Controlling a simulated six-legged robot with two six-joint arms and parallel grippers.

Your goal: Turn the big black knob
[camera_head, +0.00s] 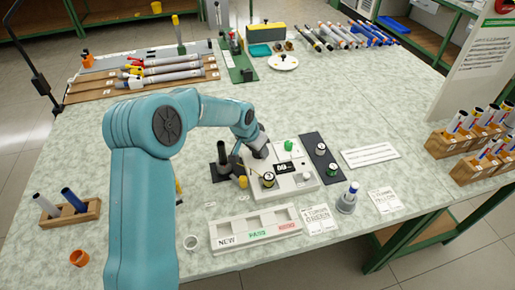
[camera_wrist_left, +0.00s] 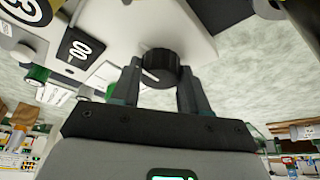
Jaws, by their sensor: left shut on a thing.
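The big black knob (camera_wrist_left: 160,66) is ribbed and sits on the face of a pale grey box. In the wrist view it stands between the two fingers of my left gripper (camera_wrist_left: 159,84), which is shut on it. In the head view my left gripper (camera_head: 254,152) reaches down to the left back corner of the box (camera_head: 294,183) and hides the knob. The box also bears a black display (camera_head: 283,168), a green button (camera_head: 288,145) and a round dial (camera_head: 268,179). My right gripper is not in view.
A black stand (camera_head: 222,163) is close left of the box, and a dark strip with round gauges (camera_head: 321,159) lies to its right. A white sorting tray (camera_head: 255,229) lies in front. Pen racks (camera_head: 470,134) stand at the right edge.

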